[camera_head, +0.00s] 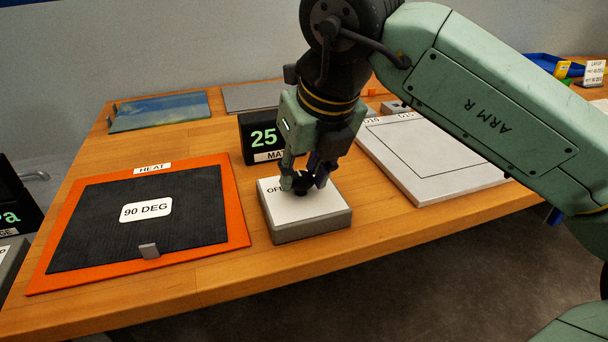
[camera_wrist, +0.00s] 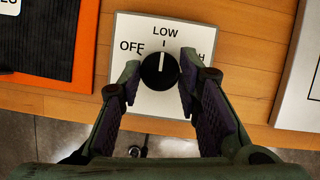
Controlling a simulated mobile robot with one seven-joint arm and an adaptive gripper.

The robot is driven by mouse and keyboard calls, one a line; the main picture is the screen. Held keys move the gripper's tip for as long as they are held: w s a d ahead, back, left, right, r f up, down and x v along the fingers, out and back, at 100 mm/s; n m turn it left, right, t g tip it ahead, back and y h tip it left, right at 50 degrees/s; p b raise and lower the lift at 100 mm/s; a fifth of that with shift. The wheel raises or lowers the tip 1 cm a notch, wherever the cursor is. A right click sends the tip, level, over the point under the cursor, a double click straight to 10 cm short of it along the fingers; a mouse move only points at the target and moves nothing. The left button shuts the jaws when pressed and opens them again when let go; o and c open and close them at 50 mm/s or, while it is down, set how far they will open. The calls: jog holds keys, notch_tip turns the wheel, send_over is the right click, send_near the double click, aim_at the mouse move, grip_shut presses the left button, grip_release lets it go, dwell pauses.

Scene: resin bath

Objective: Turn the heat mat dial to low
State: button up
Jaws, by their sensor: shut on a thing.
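The heat mat dial is a round black knob (camera_wrist: 160,72) on a pale control box (camera_wrist: 140,27), marked OFF at left and LOW at top. A third mark is mostly covered by a finger, with only an H showing. The knob's white pointer line points up at LOW. My gripper (camera_wrist: 160,77) is shut on the knob, one fingertip on each side. In the head view my gripper (camera_head: 304,180) reaches down onto the control box (camera_head: 310,226) and largely hides the knob. The heat mat (camera_head: 90,240) is black on an orange base, labelled 90 DEG.
A black display (camera_head: 258,140) reading 25, partly hidden by my gripper, stands behind the box. A pale grey plate (camera_head: 440,165) lies to the right. A blue-green panel (camera_head: 160,111) lies at the back left. Bare wooden table separates the mat and box.

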dwell(0.4)
jog(key=o, duration=1.1)
jog(key=shift+o, duration=0.2)
jog(key=shift+r, duration=0.1)
jog(key=v, duration=1.2)
